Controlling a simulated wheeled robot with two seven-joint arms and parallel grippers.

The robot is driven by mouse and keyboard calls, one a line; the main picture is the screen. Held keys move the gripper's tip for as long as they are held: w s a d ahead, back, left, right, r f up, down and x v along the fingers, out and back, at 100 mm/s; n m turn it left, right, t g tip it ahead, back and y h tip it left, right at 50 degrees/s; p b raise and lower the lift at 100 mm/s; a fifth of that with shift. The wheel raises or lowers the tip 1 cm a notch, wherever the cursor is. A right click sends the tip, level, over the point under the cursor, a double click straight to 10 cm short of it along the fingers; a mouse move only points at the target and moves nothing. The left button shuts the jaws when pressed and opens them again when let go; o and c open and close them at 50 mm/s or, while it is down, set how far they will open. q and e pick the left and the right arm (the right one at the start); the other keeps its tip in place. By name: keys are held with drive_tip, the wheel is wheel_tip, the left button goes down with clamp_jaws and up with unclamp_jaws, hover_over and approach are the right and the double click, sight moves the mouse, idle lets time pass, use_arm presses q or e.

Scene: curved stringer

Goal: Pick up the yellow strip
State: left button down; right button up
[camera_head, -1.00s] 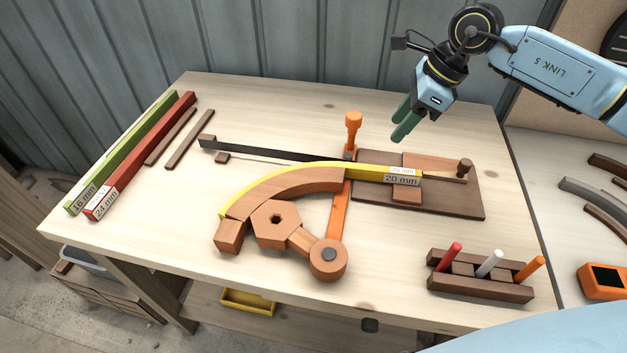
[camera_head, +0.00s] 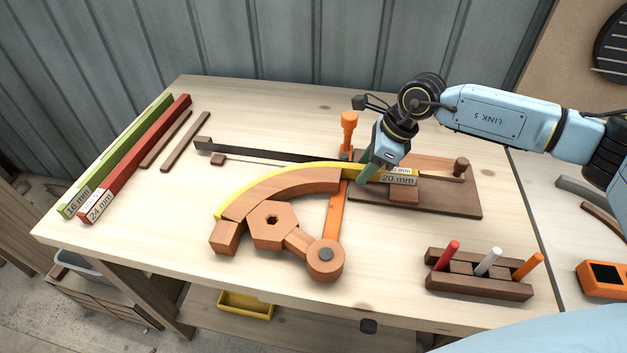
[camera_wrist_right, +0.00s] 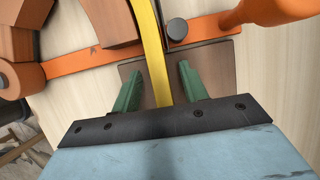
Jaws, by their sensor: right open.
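The yellow strip (camera_head: 283,179) lies bent along a curved wooden form (camera_head: 290,187) in the head view, and its straight end carries a "20 mm" label. In the right wrist view the strip (camera_wrist_right: 157,60) runs down between my two green fingers. My right gripper (camera_head: 368,172) is open over the strip's straight part, just right of the orange arm; in the wrist view the fingers (camera_wrist_right: 158,80) stand on either side of the strip with gaps. Part of the strip is hidden behind the gripper in the head view. My left gripper is not in view.
An orange clamp handle (camera_head: 349,130) stands close to my right gripper. A dark thin bar (camera_head: 255,152) lies behind the form. A wooden rack (camera_head: 480,275) with coloured pegs sits front right. Green (camera_head: 120,150) and red (camera_head: 140,155) strips lie at left. The front-left tabletop is bare.

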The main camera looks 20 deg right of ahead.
drive_tip(key=shift+f, duration=0.3)
idle(0.5)
drive_tip(key=shift+c, duration=0.4)
clamp_jaws()
